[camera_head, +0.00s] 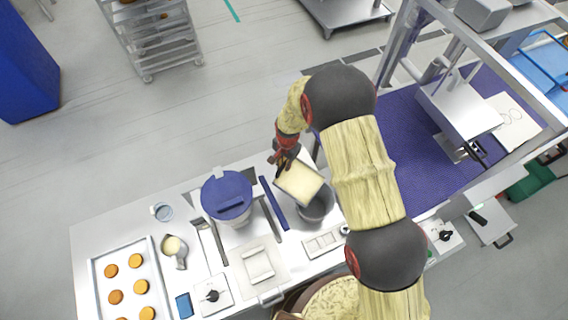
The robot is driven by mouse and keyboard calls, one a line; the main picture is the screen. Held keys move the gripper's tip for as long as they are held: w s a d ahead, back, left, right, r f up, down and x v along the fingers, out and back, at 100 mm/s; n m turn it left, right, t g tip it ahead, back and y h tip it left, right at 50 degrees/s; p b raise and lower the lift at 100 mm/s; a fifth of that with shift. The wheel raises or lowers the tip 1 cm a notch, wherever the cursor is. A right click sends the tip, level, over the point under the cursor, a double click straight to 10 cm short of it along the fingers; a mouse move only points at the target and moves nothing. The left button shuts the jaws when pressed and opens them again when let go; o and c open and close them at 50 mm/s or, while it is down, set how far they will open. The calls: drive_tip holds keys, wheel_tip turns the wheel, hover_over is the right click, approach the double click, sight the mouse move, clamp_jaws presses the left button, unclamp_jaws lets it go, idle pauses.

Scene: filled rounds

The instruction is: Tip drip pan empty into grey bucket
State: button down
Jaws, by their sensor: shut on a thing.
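The drip pan (300,183) is a pale cream rectangular pan with a light rim. My gripper (285,158) is shut on its upper left edge and holds it tilted. The grey bucket (318,208) stands on the bench just below and to the right of the pan in the picture. The pan covers part of the bucket's opening, and my arm passes close to the bucket's right side. I cannot tell whether anything is left in the pan or how much is in the bucket.
A tray (100,290) of orange-brown rounds lies at the far left. A metal press frame (458,110) over a purple mat stands at right.

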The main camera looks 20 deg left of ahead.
drive_tip(key=shift+d+r, duration=0.15)
drive_tip(key=shift+d, duration=0.15)
drive_tip(key=shift+s+d+r+y, duration=0.1)
drive_tip(key=shift+r+y, duration=0.15)
drive_tip(key=shift+y, duration=0.35)
drive_tip(key=shift+d+y+p, duration=0.2)
drive_tip(key=shift+y+p, duration=0.1)
drive_tip(key=shift+p, duration=0.05)
drive_tip(key=shift+d+t+y+b, duration=0.25)
drive_tip(key=shift+t+y+b, duration=0.05)
drive_tip(key=shift+b, duration=0.65)
drive_tip(key=shift+d+r+y+b, duration=0.15)
drive_tip(key=shift+y+b, duration=0.25)
drive_tip(key=shift+b, duration=0.35)
drive_tip(key=d+r+y+b, duration=0.1)
drive_tip(key=b, duration=0.5)
drive_tip(key=d+y+b, duration=0.1)
drive_tip(key=b, duration=0.6)
drive_tip(key=shift+s+d+r+t+b, duration=0.1)
drive_tip(key=shift+s+r+t+b, duration=0.1)
drive_tip(key=shift+r+t+b, duration=0.15)
drive_tip(key=d+y+b, duration=0.1)
drive_tip(key=b, duration=0.4)
drive_tip(key=shift+s+d+r, duration=0.1)
drive_tip(key=shift+d+r, duration=0.05)
drive_tip(key=shift+r, duration=0.25)
